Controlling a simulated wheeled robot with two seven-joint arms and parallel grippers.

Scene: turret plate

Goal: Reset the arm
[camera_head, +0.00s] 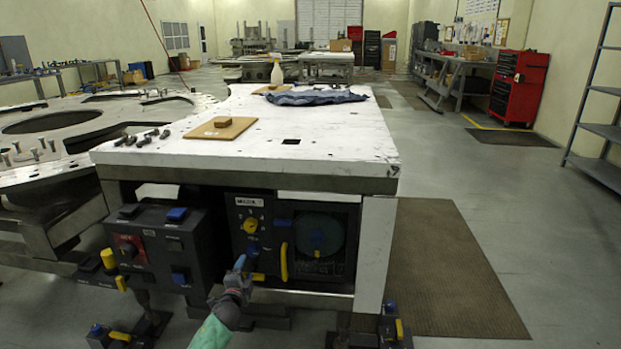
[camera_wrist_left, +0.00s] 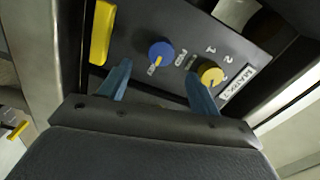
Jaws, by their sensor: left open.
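My left gripper (camera_head: 240,266) reaches in from the bottom of the head view, in front of the dark control panel (camera_head: 236,213) under the white table. In the left wrist view its two blue fingers (camera_wrist_left: 157,74) are apart with nothing between them. Beyond the fingertips are a blue knob (camera_wrist_left: 160,52) and a yellow knob (camera_wrist_left: 211,75) on the panel; I cannot tell whether a finger touches either. The yellow knob also shows in the head view (camera_head: 250,225). A yellow handle (camera_wrist_left: 102,30) stands left of the blue knob. My right gripper is not in view.
The white table (camera_head: 340,145) overhangs the panel and bears a board (camera_head: 221,128), bolts and blue cloth (camera_head: 317,97). A dark box (camera_head: 160,250) with a red switch stands left of the panel. Open floor and a brown mat (camera_head: 445,270) lie to the right.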

